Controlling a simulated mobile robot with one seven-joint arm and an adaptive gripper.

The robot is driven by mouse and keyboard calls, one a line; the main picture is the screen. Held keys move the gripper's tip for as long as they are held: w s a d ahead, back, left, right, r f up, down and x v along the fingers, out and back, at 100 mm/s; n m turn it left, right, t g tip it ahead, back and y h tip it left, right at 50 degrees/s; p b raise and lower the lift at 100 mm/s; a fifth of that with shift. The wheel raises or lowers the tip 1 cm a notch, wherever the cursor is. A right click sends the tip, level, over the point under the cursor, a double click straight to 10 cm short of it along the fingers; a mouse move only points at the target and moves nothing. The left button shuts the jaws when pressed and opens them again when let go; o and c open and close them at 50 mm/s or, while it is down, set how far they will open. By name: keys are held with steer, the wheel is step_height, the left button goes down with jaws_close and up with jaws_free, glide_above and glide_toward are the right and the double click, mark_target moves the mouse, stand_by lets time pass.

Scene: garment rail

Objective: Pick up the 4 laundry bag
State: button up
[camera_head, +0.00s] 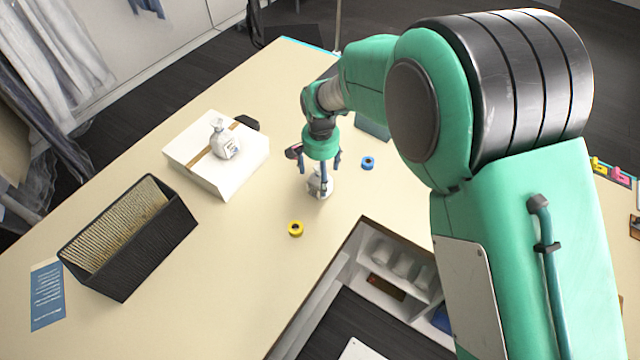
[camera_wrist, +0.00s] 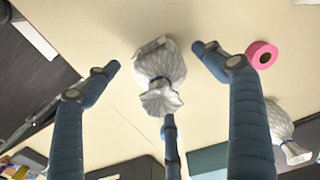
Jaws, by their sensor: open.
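A small white laundry bag with a gathered neck (camera_head: 321,184) stands on the beige counter (camera_head: 230,270), partly hidden below my gripper (camera_head: 320,166). In the wrist view this bag (camera_wrist: 160,72) lies between my spread fingers, with room on both sides. My gripper is open and empty. A second white bag (camera_head: 224,146) with a dark printed label sits on a white box (camera_head: 200,172) to the left. Another pale bag (camera_wrist: 286,128) shows at the right of the wrist view, partly behind a finger. I cannot read a number on any bag.
A blue tape roll (camera_head: 368,163) and a yellow one (camera_head: 296,228) lie near the bag; a pink roll (camera_wrist: 262,54) shows in the wrist view. A black lined basket (camera_head: 150,235) and blue card (camera_head: 47,295) are at left. The counter has an inner cut-out edge in front.

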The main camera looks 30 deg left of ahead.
steer(key=shift+f, duration=2.35)
steer(key=c, duration=1.4)
